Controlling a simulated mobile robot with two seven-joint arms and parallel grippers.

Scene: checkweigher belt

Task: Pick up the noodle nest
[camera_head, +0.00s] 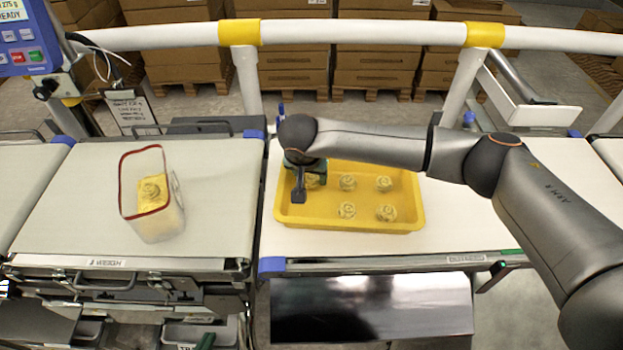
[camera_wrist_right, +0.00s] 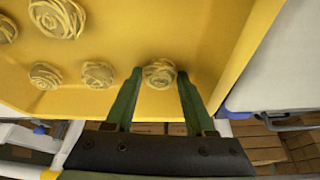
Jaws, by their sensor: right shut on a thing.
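Several pale yellow noodle nests lie in a yellow tray (camera_head: 290,213), one of them being this nest (camera_head: 348,182) near the middle. My right gripper (camera_head: 305,180) reaches down into the tray's left end. In the right wrist view its green fingers (camera_wrist_right: 159,76) are shut on a noodle nest (camera_wrist_right: 159,72), one finger on each side. That nest is partly hidden by the gripper in the head view. I cannot tell whether it is clear of the tray floor. My left gripper is not in view.
A clear container with a red rim (camera_head: 122,190) stands on the left belt (camera_head: 70,200), with noodle nest material inside. A white rail (camera_head: 350,32) runs behind the belts. A blue control box (camera_head: 22,45) stands at the upper left. The belt right of the container is clear.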

